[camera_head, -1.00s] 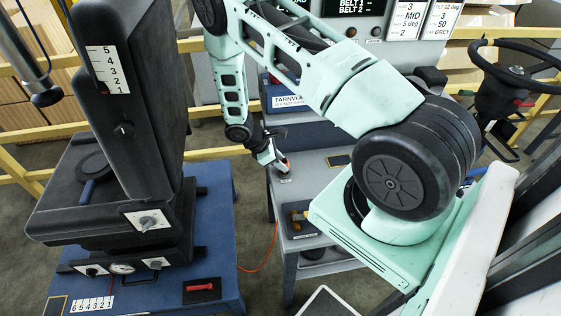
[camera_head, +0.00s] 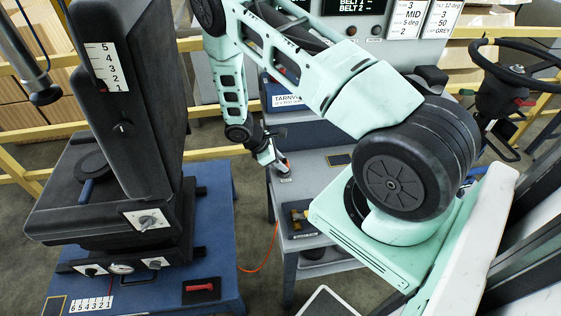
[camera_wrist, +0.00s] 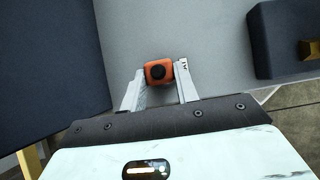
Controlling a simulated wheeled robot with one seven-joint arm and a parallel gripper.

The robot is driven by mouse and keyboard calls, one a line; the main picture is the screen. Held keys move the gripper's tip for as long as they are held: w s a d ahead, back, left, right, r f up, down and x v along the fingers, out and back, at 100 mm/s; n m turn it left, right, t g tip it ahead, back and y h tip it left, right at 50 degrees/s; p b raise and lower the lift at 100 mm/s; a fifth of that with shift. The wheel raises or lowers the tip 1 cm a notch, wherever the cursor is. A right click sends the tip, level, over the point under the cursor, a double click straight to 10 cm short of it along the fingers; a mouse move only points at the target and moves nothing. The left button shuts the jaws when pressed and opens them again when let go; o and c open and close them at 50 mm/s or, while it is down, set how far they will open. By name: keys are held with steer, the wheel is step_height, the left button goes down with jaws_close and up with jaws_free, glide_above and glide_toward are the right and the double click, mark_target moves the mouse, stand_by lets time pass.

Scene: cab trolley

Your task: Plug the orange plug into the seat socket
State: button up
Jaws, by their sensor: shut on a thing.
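The orange plug (camera_wrist: 158,72) is a small block with a dark round centre, between the two fingers of my gripper (camera_wrist: 160,76) in the wrist view. My gripper (camera_head: 275,161) is shut on it, over the grey trolley top in the head view, where the plug is small and mostly hidden. The black seat (camera_head: 122,110) stands on a blue platform to the left, well apart from my gripper. I cannot make out the seat socket for sure. An orange cable (camera_head: 268,262) hangs beside the trolley and runs toward the seat platform.
The grey trolley (camera_head: 312,163) has a dark box with a brass-coloured piece (camera_head: 298,214) on it; a dark block (camera_wrist: 285,40) shows at right in the wrist view. A blue labelled case (camera_head: 288,93) stands behind. A red handle (camera_head: 200,289) lies on the blue platform (camera_head: 215,235).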

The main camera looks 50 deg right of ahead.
steer(key=shift+f+b, duration=0.55)
steer(key=shift+f, duration=0.15)
steer(key=o, duration=1.2)
steer(key=shift+w+a+r, duration=0.1)
steer(key=b+v, duration=0.4)
steer(key=v, duration=1.3)
